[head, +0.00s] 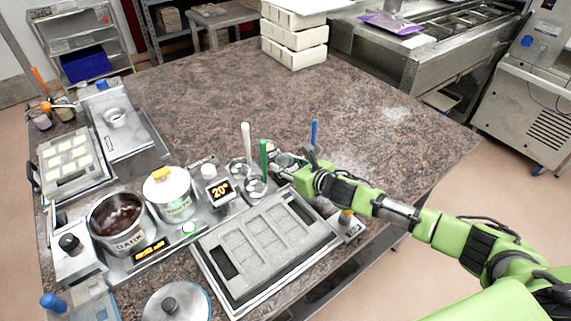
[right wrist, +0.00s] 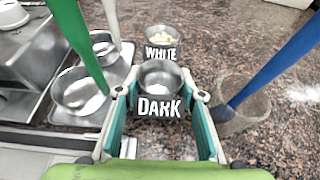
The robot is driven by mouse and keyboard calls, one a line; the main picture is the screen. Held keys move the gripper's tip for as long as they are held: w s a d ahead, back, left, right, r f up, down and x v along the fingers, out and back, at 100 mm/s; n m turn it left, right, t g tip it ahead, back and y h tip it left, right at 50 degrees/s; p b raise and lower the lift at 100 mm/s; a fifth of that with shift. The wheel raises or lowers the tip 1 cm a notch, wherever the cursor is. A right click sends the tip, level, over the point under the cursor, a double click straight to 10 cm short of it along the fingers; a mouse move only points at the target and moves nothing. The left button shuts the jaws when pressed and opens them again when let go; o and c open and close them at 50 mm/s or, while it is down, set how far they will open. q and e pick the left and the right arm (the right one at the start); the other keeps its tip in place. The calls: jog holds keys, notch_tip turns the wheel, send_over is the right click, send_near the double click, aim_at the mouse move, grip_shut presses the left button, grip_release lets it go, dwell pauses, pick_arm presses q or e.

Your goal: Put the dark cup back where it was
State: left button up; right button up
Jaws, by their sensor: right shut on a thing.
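The dark cup (right wrist: 159,82), a small metal cup labelled DARK, is between the two fingers of my right gripper (right wrist: 160,110) in the right wrist view. The gripper is shut on it and the cup looks upright and empty. I cannot tell whether its base touches the worktop. In the head view my right gripper (head: 297,174) is at the far right end of the equipment row and mostly hides the cup. A similar cup labelled WHITE (right wrist: 163,40), holding pale pieces, stands just beyond it. My left gripper is not in view.
Left of the gripper, metal bowls (right wrist: 82,92) hold a green-handled and a white-handled tool. At right, a blue-handled tool (right wrist: 270,65) stands in a clear container (right wrist: 240,105). A grey mould (head: 265,245) lies in front.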

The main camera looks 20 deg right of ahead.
jog(key=shift+f, duration=0.35)
jog(key=o, duration=1)
jog(key=shift+r, duration=0.1)
jog(key=shift+c, duration=0.2)
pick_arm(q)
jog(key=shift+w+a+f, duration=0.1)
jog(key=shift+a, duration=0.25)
